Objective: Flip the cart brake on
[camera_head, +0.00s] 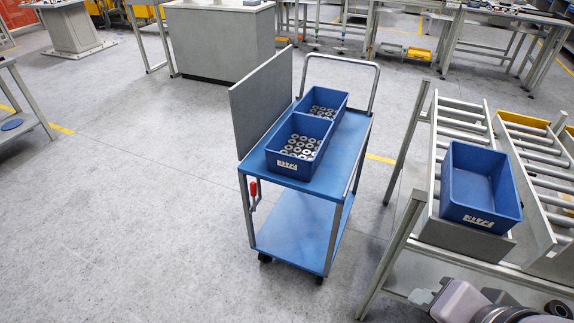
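The blue two-shelf cart (318,213) stands in the middle of the view on dark casters. Its brake lever has a red grip (254,188) and sits beside the cart's near left leg, just under the top shelf. The grip points upward, with a thin metal link below it. I cannot tell from this view whether the brake is engaged. Parts of my own arm show at the bottom right, well apart from the lever. I cannot make out my gripper's fingers there.
Two blue bins (301,165) of metal rings stand on the cart, beside an upright grey panel (262,98). A roller rack (462,135) with an empty blue bin (479,190) stands close on the right. The floor left of the cart is clear.

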